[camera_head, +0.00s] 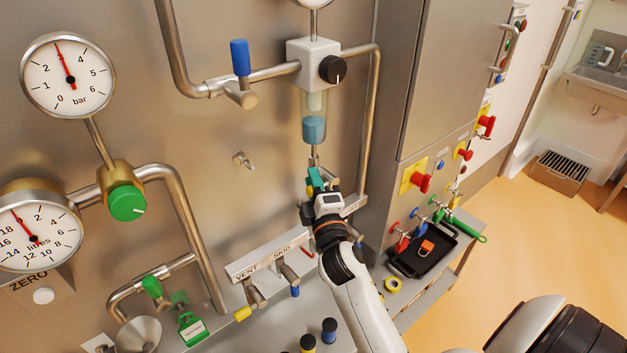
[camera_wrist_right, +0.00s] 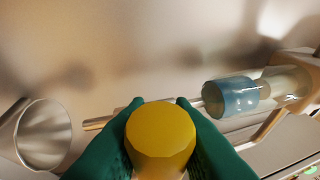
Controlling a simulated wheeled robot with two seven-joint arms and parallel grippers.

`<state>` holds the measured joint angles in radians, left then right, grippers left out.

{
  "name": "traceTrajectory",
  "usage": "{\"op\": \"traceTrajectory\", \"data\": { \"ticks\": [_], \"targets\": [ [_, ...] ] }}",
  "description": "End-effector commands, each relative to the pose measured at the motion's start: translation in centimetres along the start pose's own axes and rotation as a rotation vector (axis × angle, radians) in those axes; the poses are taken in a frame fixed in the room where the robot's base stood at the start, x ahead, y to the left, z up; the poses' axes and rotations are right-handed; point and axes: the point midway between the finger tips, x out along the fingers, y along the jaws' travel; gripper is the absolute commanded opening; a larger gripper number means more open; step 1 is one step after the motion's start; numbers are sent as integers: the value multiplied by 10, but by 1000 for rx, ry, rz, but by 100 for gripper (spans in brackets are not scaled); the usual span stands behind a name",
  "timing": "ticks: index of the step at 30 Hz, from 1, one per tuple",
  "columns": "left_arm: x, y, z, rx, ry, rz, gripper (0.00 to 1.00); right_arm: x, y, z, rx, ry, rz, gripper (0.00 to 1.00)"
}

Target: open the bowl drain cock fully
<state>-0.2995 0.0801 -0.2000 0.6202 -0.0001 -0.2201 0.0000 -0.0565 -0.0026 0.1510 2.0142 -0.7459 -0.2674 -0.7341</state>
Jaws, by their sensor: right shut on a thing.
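The clear bowl (camera_head: 314,118) with blue liquid hangs under a grey regulator block at the upper middle of the head view. It also shows in the right wrist view (camera_wrist_right: 237,97), with a thin drain pipe running left from it. My right gripper (camera_head: 316,180) is just below the bowl, against the panel. In the wrist view its two green fingers (camera_wrist_right: 160,106) are shut around a yellow knob (camera_wrist_right: 160,138), the handle on the drain line. My left gripper is not in view.
A metal funnel (camera_wrist_right: 42,132) opens beside the drain pipe's end. A black knob (camera_head: 332,69) and a blue-handled valve (camera_head: 240,58) are above. The VENT/SKID rail (camera_head: 283,248) is below. A black tray (camera_head: 423,250) lies on the shelf at right.

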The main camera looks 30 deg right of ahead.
Motion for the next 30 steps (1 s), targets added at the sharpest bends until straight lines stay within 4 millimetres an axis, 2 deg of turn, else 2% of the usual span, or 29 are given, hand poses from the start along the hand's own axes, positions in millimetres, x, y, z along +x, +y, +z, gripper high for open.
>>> {"op": "traceTrajectory", "data": {
  "ticks": [12,30],
  "targets": [
    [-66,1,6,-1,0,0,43,5,-20,0,291,74,124,0],
    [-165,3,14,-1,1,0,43,14,-35,-13,804,201,336,0]
  ]
}}
